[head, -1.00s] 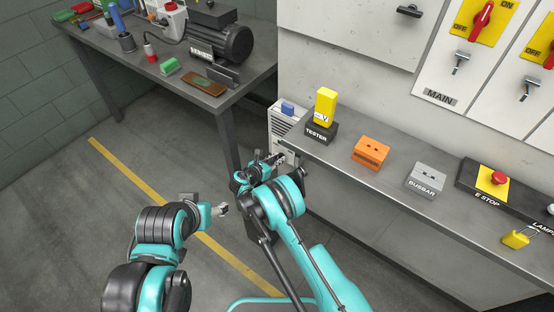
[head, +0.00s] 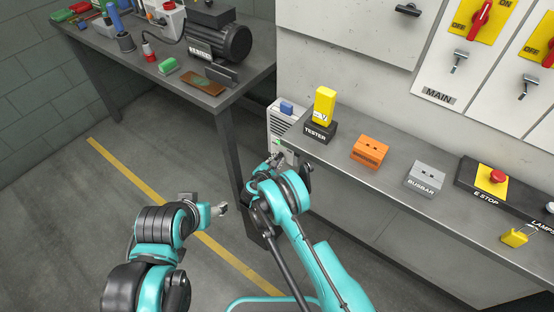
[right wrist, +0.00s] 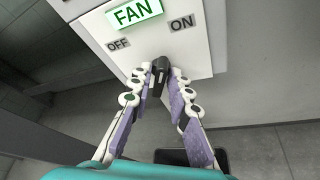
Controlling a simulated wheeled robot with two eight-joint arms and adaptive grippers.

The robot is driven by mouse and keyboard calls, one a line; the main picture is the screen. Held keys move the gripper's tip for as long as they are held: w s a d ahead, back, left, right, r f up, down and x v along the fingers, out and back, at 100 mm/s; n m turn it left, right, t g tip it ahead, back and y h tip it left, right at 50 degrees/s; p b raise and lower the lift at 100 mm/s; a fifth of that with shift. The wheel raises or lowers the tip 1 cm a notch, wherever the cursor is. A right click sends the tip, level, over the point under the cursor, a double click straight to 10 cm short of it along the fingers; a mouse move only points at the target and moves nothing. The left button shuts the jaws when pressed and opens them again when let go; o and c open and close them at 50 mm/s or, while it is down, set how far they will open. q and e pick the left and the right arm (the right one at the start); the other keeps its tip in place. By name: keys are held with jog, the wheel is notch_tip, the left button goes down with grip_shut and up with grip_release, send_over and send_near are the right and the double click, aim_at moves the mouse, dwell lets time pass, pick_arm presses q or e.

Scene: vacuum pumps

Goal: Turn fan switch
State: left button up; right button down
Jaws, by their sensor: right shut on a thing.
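The fan switch box (head: 283,122) is a pale box left of the shelf's end in the head view. In the right wrist view, the box (right wrist: 205,50) has a bright green FAN sign (right wrist: 134,11), an OFF label (right wrist: 118,43) on the left and an ON label (right wrist: 181,23) on the right. A black switch knob (right wrist: 161,82) sticks out below and between the labels. My right gripper (right wrist: 160,80) is shut on the knob, one finger on each side; it also shows in the head view (head: 277,160). My left gripper (head: 220,209) is held low, away from the box; its jaws are too small to judge.
A shelf (head: 400,206) right of the box carries a yellow-topped tester (head: 325,104), an orange block (head: 370,150), a grey busbar block (head: 426,178) and an E-stop (head: 494,178). A workbench (head: 110,52) with a motor (head: 218,42) stands behind left. The floor left is clear.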

dwell(0.4)
jog(key=c, duration=1.6)
grip_release()
jog(key=v, duration=0.7)
jog(key=shift+s, duration=0.25)
jog(key=shift+a, duration=0.1)
